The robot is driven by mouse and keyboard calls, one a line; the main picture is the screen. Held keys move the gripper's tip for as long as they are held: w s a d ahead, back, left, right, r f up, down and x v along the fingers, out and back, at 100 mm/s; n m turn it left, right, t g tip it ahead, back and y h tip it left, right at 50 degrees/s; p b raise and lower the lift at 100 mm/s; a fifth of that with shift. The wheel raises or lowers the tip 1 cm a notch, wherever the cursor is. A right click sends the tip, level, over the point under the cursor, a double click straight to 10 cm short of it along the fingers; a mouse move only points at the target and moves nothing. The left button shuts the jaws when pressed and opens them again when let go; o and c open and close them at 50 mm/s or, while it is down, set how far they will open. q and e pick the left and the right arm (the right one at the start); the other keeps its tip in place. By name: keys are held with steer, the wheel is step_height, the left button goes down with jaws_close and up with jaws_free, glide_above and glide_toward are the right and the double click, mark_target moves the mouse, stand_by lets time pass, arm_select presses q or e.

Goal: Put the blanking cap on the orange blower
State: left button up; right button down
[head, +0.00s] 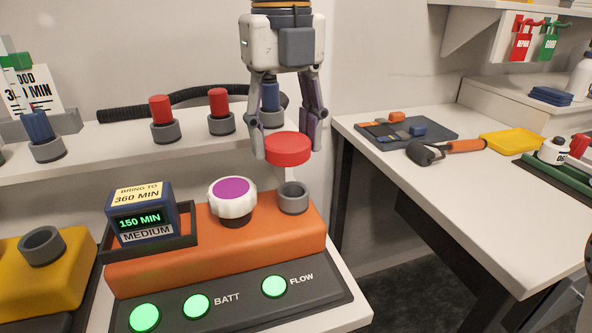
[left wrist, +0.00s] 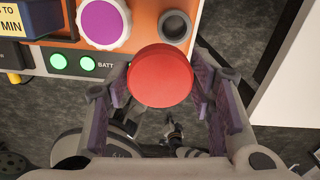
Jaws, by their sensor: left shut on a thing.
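The orange blower (head: 215,243) stands on a dark panel at the front of the bench. Its grey open port (head: 292,197) is at its right end, beside a white knob with a purple top (head: 233,197). The round red blanking cap (head: 288,148) is held flat by my left gripper (head: 287,150), which is shut on it. The cap is above the port and apart from it. In the left wrist view, the cap (left wrist: 160,76) sits between the fingers and the open port (left wrist: 175,26) shows just beyond it. My right gripper is not in view.
A shelf behind holds red (head: 161,112) and blue pieces in grey collars and a black hose (head: 180,97). A blue display box (head: 141,213) stands at the blower's left. A yellow unit (head: 45,270) is far left. The right table (head: 440,185) holds tools and trays.

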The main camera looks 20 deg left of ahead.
arm_select(q)
steer(key=w+f, duration=0.1)
steer(key=f, duration=0.1)
steer(key=w+f, duration=0.1)
steer(key=f, duration=0.1)
steer(key=w+f, duration=0.1)
steer(key=f, duration=0.2)
steer(key=shift+w+a, duration=0.1)
steer(key=shift+w, duration=0.15)
steer(key=shift+f, duration=0.3)
steer(key=o, duration=1.2)
steer(key=shift+f, duration=0.15)
steer(key=shift+c, duration=0.2)
step_height(320, 180, up, 12)
steer(key=shift+b, duration=0.45)
